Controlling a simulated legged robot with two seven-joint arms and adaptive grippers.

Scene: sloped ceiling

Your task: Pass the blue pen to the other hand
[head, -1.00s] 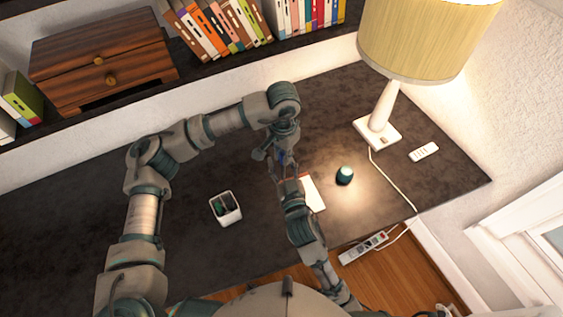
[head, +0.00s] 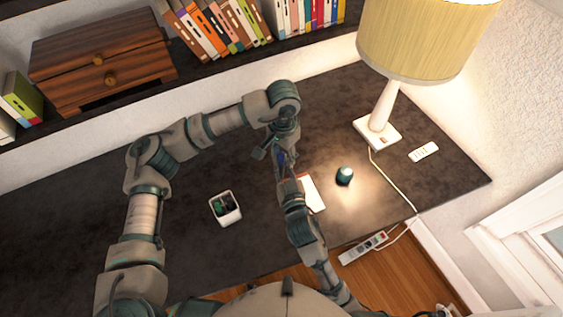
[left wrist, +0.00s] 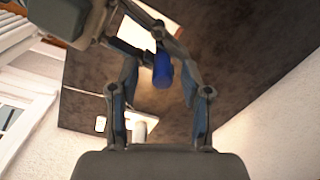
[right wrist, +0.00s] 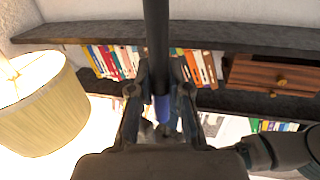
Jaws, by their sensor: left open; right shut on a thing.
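The blue pen (head: 282,159) is held above the desk between my two grippers. In the left wrist view its blue end (left wrist: 162,72) lies between the spread fingers of my left gripper (left wrist: 160,62), which is open around it. My right gripper (right wrist: 160,92) is shut on the pen; a blue part (right wrist: 163,108) shows between its fingers. A dark bar crosses above that part in the right wrist view; I cannot tell whether it belongs to the pen. In the head view, my left gripper (head: 281,148) meets my right gripper (head: 284,176) from above. The fingers hide much of the pen.
A pen cup (head: 226,209) stands on the dark desk (head: 90,235). A notepad (head: 313,194) lies near the grippers, with a small dark round object (head: 344,176) beside it. A lamp (head: 380,128), remote (head: 424,151) and power strip (head: 364,248) are at right; a shelf runs behind.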

